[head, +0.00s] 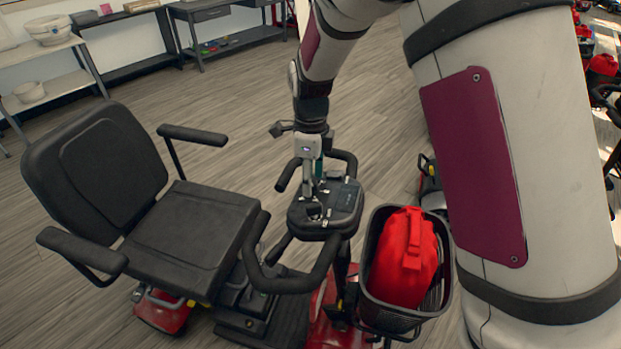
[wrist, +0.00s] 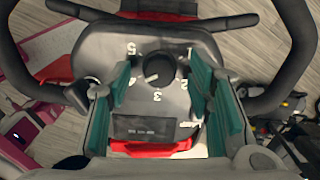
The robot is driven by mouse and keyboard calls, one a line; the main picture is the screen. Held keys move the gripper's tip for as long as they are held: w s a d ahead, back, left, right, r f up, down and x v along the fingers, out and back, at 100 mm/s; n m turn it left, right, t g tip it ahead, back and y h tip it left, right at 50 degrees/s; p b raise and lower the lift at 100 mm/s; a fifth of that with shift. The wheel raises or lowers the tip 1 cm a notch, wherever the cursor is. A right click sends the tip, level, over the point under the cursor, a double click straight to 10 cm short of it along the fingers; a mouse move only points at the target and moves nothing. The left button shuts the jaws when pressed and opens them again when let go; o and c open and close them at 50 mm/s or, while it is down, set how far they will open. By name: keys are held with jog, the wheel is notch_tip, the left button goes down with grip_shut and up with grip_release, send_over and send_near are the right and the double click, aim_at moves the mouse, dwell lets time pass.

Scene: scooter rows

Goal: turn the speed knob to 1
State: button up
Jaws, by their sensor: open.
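The speed knob (wrist: 160,66) is a dark round dial on the scooter's black console (wrist: 95,48), with white numbers 1 to 5 around it. In the wrist view 5 is upper left, 3 is below and 1 is upper right. A short white mark shows on the knob's lower left, seemingly between 3 and 4. My gripper (wrist: 160,75) is open, with one teal finger on each side of the knob and a visible gap to it. In the head view my gripper (head: 313,186) points down over the console (head: 344,198); the knob is hard to make out there.
Black handlebars (head: 285,282) curve around the console. A basket (head: 385,316) holding a red bag (head: 405,262) is at the scooter's front, and the black seat (head: 185,232) is to the left. Shelves (head: 60,88) stand along the back wall. Floor is clear behind the scooter.

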jog(key=shift+f, duration=0.4)
jog(key=shift+c, duration=0.2)
grip_shut()
jog(key=shift+n, duration=0.3)
